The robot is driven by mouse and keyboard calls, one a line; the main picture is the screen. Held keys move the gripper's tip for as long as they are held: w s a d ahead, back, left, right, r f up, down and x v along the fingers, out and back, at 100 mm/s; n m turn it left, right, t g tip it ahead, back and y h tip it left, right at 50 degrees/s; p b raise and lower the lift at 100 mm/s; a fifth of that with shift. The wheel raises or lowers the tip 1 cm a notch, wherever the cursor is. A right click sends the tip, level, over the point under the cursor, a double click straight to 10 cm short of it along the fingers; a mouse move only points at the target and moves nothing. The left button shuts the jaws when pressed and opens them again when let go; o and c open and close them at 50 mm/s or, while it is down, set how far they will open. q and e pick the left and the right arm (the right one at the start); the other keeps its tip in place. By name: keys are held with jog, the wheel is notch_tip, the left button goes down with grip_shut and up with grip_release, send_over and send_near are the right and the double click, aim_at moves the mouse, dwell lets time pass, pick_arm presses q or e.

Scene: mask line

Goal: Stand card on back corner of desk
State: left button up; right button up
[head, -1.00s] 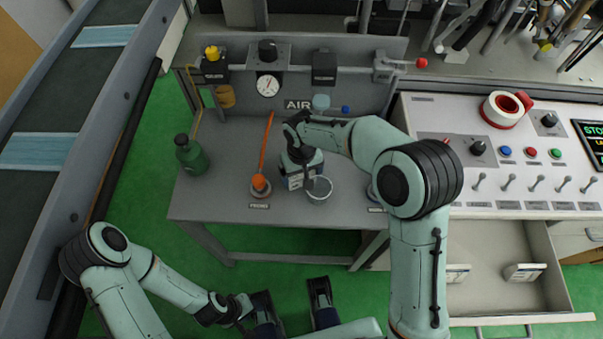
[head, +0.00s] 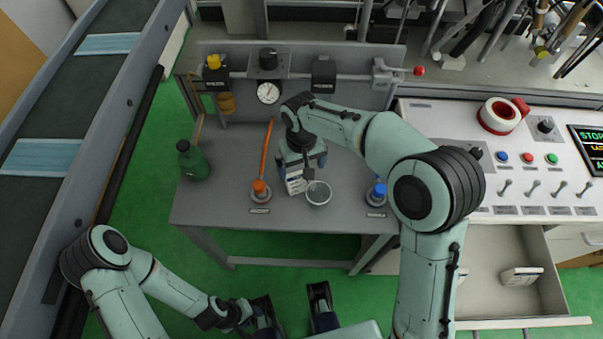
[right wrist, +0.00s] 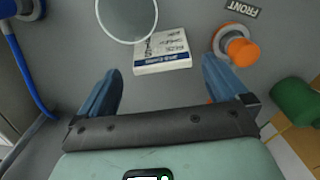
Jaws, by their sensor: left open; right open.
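A white card with a blue band and dark print (head: 295,182) is on the grey desk (head: 225,205), beside a round clear dish (head: 318,193). In the right wrist view the card (right wrist: 162,50) lies just past and between the fingertips. Whether it stands or leans is hard to tell. My right gripper (head: 303,163) is above and behind the card; its blue fingers (right wrist: 161,68) are apart, with nothing held between them. My left gripper (head: 240,312) is open and empty, low over the green floor in front of the desk.
An orange-topped knob (head: 260,190) and a blue-topped knob (head: 377,192) flank the card area. A green bottle (head: 192,160) stands on the desk's left side. A gauge panel (head: 268,92) backs the desk. An open drawer (head: 495,265) holds another card (head: 521,276).

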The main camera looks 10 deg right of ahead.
notch_tip(320, 180, up, 4)
jog(key=t, duration=0.4)
send_near(300, 179)
jog(key=shift+y, duration=0.3)
jog(key=x, duration=0.3)
jog(key=b+x, duration=0.1)
jog(key=x, duration=0.3)
jog(key=b+x, duration=0.1)
jog(key=x, duration=0.3)
jog(key=shift+w+d, duration=0.1)
jog(key=shift+d, duration=0.3)
jog(key=shift+c, duration=0.3)
jog(key=shift+t, duration=0.3)
jog(key=c, duration=0.8)
jog(key=shift+o, duration=0.2)
notch_tip(300, 179, up, 20)
jog(key=p, duration=0.3)
jog(key=shift+p, duration=0.4)
